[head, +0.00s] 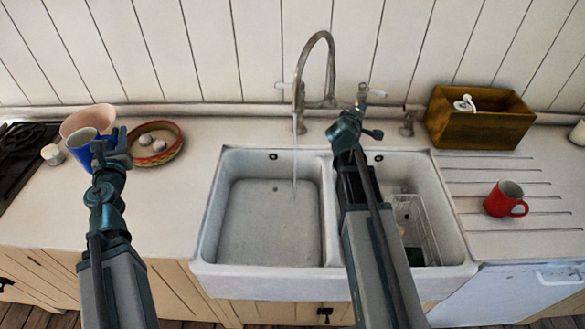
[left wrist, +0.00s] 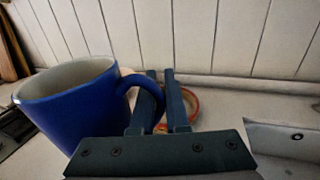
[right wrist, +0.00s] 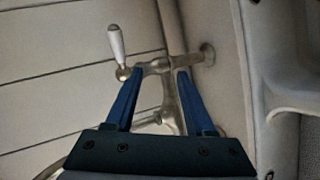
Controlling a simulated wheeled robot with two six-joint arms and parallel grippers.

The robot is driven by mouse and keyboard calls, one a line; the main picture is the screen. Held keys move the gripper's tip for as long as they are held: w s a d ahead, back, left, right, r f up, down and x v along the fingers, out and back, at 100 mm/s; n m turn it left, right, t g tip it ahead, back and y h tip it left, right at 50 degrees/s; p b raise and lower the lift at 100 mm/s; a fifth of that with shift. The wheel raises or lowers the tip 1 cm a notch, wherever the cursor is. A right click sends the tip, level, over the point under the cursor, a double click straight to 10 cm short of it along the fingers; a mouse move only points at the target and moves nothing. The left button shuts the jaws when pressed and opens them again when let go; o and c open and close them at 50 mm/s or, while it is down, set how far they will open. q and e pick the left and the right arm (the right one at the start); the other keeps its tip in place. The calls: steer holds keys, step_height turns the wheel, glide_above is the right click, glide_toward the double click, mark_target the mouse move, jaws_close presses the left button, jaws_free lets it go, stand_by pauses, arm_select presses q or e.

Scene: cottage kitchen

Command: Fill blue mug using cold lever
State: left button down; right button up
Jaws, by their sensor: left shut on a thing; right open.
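The blue mug (head: 80,147) is at the left of the head view, held upright over the left counter; it is large in the left wrist view (left wrist: 75,105). My left gripper (head: 117,140) is shut on its handle. The tap (head: 328,65) stands behind the sink, and a thin stream of water falls from its spout into the left basin (head: 265,225). My right gripper (right wrist: 159,72) is open at the right lever, whose white handle (right wrist: 116,40) lies just outside the left finger. The left lever (head: 283,85) also shows. No hot or cold marking is readable.
A woven bowl (head: 157,142) with pale items, a pinkish bowl (head: 85,120) and a small white jar (head: 52,154) are near the mug. The right basin (head: 440,185) holds a wire rack (head: 418,228). A red mug (head: 503,198) and wooden box (head: 480,115) stand right.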

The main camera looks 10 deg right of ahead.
steer(key=s+a+f+m+g+y+b, duration=0.1)
steer(key=s+a+f+g, duration=0.1)
steer(key=s+a+f, duration=0.2)
steer(key=s+a+f+m+g+y+b, duration=0.1)
steer(key=s+a+f, duration=0.4)
steer(key=a, duration=0.6)
steer(key=shift+f+m+g+y, duration=0.7)
steer(key=shift+f+m+g, duration=0.15)
steer(key=shift+f, duration=0.35)
steer(key=shift+s+a, duration=0.1)
